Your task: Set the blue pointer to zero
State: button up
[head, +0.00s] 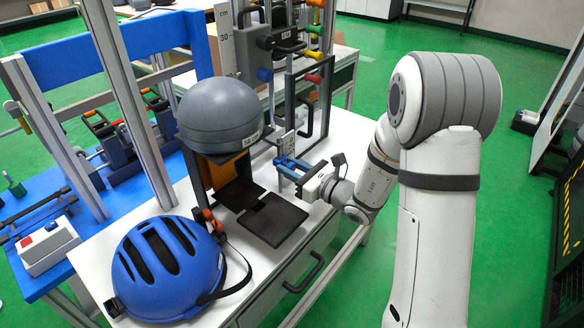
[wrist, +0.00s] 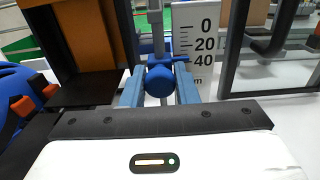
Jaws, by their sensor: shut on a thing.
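The blue pointer (wrist: 160,80) has a round knob and a slim arm that reaches right to the white scale (wrist: 215,72) in the wrist view. The scale reads 0 at the top, then 20 and 40 below. The pointer's arm lies at about the 40 mark, below the 0. My gripper (wrist: 160,92) has blue fingers on either side of the knob and is shut on it. In the head view my gripper (head: 291,168) is in front of the small scale, and the pointer is hard to tell from the fingers.
A grey dome (head: 220,108) stands left of my gripper, above black plates (head: 272,218). A blue helmet (head: 165,268) lies at the front left of the white table. A black-framed clear panel (head: 306,105) stands behind my gripper. A vertical grey rod (wrist: 158,30) rises above the knob.

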aim_at(292, 164)
grip_shut()
notch_tip(292, 164, up, 4)
jog(key=shift+f+p, duration=0.1)
jog(key=shift+p, duration=1.05)
jog(key=shift+w, duration=0.1)
jog(key=o, duration=0.6)
grip_release()
jog(key=shift+d, duration=0.1)
